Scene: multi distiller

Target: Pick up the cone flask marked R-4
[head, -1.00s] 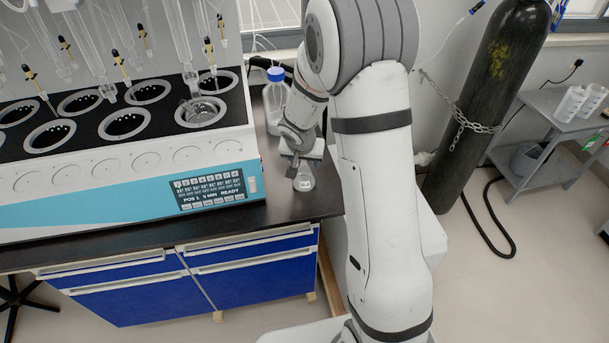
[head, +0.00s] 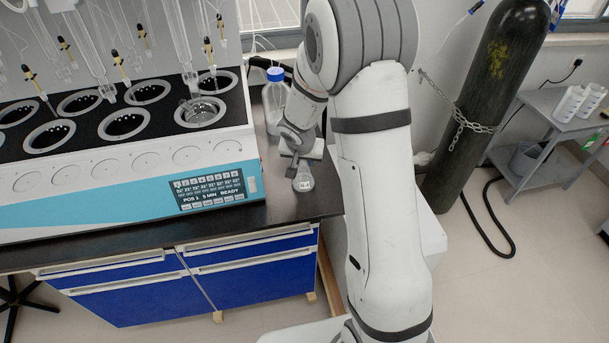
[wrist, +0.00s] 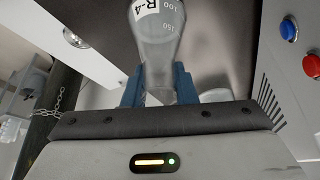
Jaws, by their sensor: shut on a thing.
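The cone flask marked R-4 (head: 303,181) is clear glass and stands at the right end of the dark bench in the head view. In the wrist view the flask (wrist: 160,45) shows its white R-4 label and volume marks. My gripper (wrist: 160,88) has its two blue fingers on either side of the flask, shut on it. In the head view my gripper (head: 297,160) is just behind the flask, with its fingers mostly hidden. I cannot tell whether the flask's base touches the bench.
The distiller (head: 120,150) with several heating wells stands close on the left. A blue-capped bottle (head: 275,100) stands behind my gripper. The bench's front edge (head: 250,232) is near the flask. A dark gas cylinder (head: 480,110) is chained at the right.

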